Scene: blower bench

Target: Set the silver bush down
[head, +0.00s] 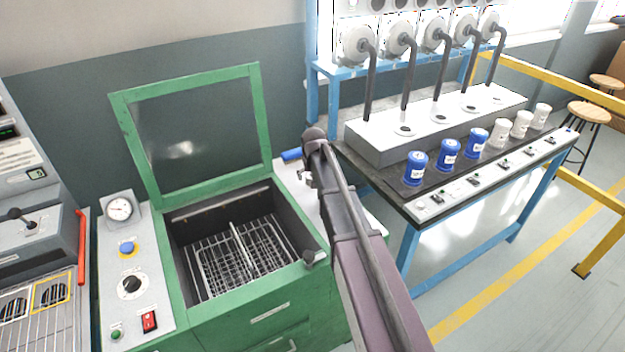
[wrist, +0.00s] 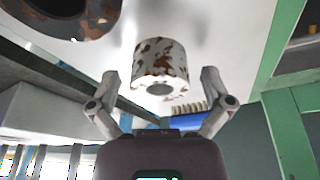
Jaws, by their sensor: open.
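The silver bush (wrist: 160,66) is a short pale cylinder with brown rust-like patches and a hole in the end facing the camera. In the wrist view it is by the white surface (wrist: 225,40); I cannot tell exactly where they touch. My gripper (wrist: 160,80) is open, with one finger on each side of the bush and a visible gap at both sides.
A dark, rusty round part (wrist: 68,18) is close by in the wrist view. A blue object (wrist: 210,130) lies beyond the fingers. The green cabinet (head: 268,318) with raised lid stands left in the head view. A bench (head: 400,190) with blue and white jars stands right.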

